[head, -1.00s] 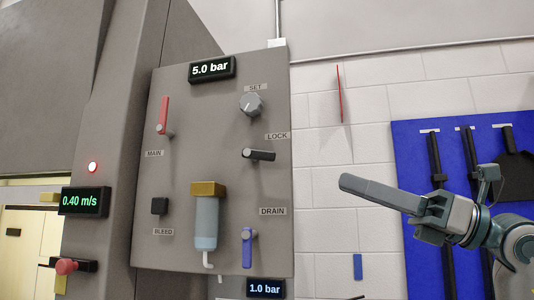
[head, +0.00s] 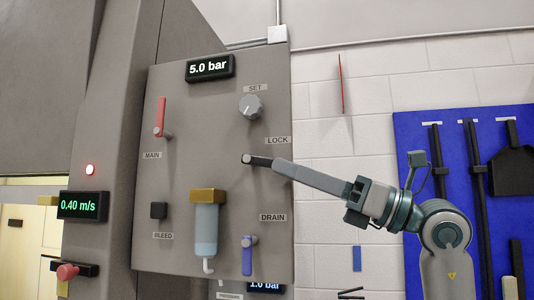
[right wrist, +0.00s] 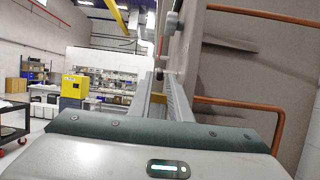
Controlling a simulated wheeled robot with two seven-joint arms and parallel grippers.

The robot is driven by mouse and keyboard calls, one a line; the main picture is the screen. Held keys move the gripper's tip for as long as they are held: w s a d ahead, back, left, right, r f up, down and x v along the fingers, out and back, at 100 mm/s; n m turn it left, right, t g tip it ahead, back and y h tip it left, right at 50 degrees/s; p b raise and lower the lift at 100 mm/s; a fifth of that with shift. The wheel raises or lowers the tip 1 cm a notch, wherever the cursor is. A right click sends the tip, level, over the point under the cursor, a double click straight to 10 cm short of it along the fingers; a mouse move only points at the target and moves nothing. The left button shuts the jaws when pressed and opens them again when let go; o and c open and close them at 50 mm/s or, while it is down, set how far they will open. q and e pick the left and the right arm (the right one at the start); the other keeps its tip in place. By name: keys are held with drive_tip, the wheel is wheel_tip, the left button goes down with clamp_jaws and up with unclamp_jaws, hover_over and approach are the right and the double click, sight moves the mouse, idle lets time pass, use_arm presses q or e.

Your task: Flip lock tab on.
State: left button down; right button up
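The lock tab (head: 257,160) is a short black lever on the grey panel, under the LOCK label. It lies nearly level, with its free end to the right of its pivot. My right gripper (head: 278,165) comes in from the right, its fingertips at the tab's free end. I cannot tell whether they touch it. In the right wrist view my right gripper's fingers (right wrist: 160,98) stand apart with a narrow gap, and a small dark fitting shows near their tips. They hold nothing that I can make out. My left gripper is not in view.
The panel (head: 175,210) also carries a red MAIN lever (head: 160,118), a SET knob (head: 250,107), a filter bowl (head: 206,225) and a blue DRAIN lever (head: 247,257). Copper pipes (right wrist: 270,16) run close on the right in the wrist view.

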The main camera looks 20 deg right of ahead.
sight(267, 161)
drive_tip(key=p+x, duration=0.1)
drive_tip(key=x, duration=0.4)
drive_tip(key=shift+p, duration=0.3)
drive_tip(key=shift+c, duration=0.3)
clamp_jaws()
